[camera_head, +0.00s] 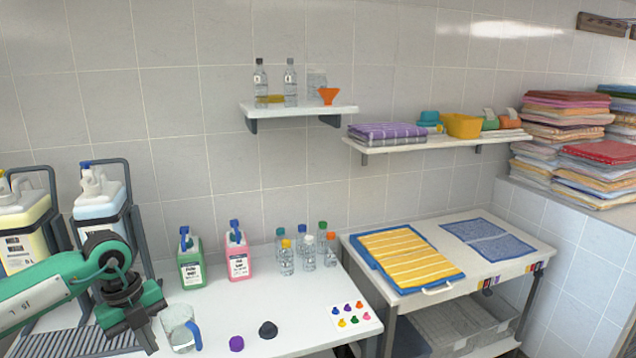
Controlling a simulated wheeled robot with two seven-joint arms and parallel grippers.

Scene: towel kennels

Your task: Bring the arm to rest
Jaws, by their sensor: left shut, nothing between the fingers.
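My left arm (60,283), green and white with a dark wrist, comes in from the left over the white counter (215,305). Its gripper (146,341) points down, shut and empty, at the counter's left part. A clear jug (181,329) with a blue handle stands just right of the gripper; a small gap seems to lie between them, though the depth is hard to tell. My right arm and gripper are not in view.
Green (190,262) and pink (238,257) bottles and several small clear bottles (287,262) stand along the back. Purple (236,343) and dark (268,329) caps lie in front. Large canisters (98,200) stand at left. A yellow striped towel (405,257) lies on the right table.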

